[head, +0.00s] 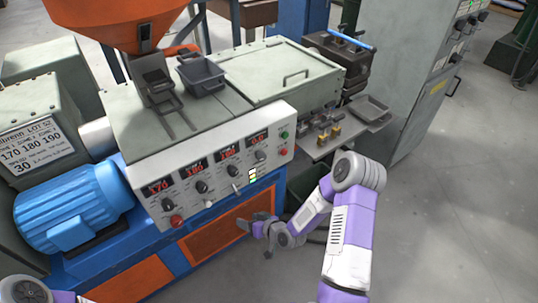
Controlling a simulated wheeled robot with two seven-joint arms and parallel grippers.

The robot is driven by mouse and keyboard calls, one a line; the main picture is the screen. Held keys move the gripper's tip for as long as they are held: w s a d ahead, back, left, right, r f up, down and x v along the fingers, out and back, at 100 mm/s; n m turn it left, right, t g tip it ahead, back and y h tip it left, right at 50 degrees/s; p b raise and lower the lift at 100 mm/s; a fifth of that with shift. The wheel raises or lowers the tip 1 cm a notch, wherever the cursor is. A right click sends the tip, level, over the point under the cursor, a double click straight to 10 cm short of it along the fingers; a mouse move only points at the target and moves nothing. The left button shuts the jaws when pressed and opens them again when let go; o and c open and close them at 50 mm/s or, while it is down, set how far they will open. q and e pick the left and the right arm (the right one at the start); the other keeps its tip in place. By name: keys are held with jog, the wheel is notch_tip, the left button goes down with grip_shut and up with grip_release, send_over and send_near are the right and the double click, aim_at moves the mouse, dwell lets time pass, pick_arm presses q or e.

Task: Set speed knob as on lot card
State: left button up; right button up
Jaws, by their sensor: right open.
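The lot card (38,146) is a white sheet at the left; it reads 170 180 190 and a larger 30 below. The white control panel (215,165) faces me with several red displays and black knobs. The rightmost display (258,138) seems to read 0.0. The knob below it (260,156), apparently the speed knob, is untouched; its pointer is too small to read. My right gripper (254,222) is open and empty, below the panel in front of the orange grille. Only a piece of my left arm shows at the bottom left; its gripper is out of view.
A red button (176,220) sits at the panel's lower left, and a green button (284,135) at its right end. A blue motor (72,208) stands left of the panel. A side shelf (340,132) with small brass parts juts out at right. The floor at right is clear.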

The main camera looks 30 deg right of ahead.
aim_at(263, 159)
jog(key=w+d+r+n+t+h+p, duration=0.1)
jog(key=w+d+r+n+t+p, duration=0.15)
jog(key=d+r+t, duration=0.8)
pick_arm(q)
jog(key=shift+r+b, duration=0.75)
jog(key=shift+b, duration=0.2)
pick_arm(e)
jog(key=w+r+g, duration=0.1)
jog(key=w, duration=0.1)
jog(key=w+d+r+g, duration=0.1)
jog(key=w+r, duration=0.1)
jog(key=w, duration=0.1)
jog(key=w+d+r+g, duration=0.1)
jog(key=w, duration=0.1)
jog(key=shift+w+r+m+g, duration=0.2)
jog(key=shift+w+m+g, duration=0.05)
jog(key=shift+w+g, duration=0.15)
jog(key=c, duration=1)
jog(key=shift+c, duration=0.2)
